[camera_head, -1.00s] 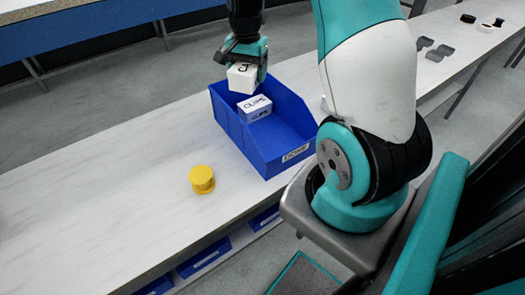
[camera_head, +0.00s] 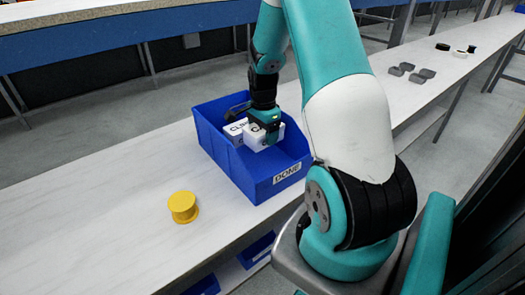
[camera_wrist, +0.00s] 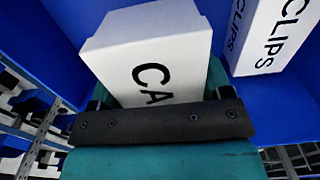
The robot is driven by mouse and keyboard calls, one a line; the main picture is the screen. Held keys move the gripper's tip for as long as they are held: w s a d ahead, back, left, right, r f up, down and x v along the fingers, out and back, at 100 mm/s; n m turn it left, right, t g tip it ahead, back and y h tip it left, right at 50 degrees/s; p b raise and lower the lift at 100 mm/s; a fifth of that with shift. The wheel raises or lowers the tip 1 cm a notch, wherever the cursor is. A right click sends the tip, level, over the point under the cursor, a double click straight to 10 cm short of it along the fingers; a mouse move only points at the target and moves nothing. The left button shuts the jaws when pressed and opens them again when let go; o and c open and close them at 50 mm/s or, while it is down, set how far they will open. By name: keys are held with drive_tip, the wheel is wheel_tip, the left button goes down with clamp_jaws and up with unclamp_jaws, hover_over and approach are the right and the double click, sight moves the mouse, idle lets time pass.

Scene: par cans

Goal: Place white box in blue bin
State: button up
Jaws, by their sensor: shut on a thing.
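The blue bin (camera_head: 225,165), labelled DONE, stands on the white table. My gripper (camera_head: 265,122) is inside the bin's opening and shut on a white box (camera_head: 254,139). In the wrist view the held white box (camera_wrist: 150,50) shows the letters "CA", the rest hidden by the gripper (camera_wrist: 155,115). A second white box (camera_head: 236,128) marked CLIPS is in the bin next to the held one; it also shows at the upper right of the wrist view (camera_wrist: 270,35). I cannot tell whether the held box touches the bin floor.
A yellow spool-like object (camera_head: 183,207) stands on the white table (camera_head: 100,215) left of the bin. Several grey parts (camera_head: 412,72) and small dark and white items lie on the table's far right. The table's left side is clear.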

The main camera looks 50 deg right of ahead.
sight(263, 157)
drive_tip(key=shift+f, duration=3.05)
drive_tip(key=shift+f, duration=0.15)
drive_tip(key=o, duration=1)
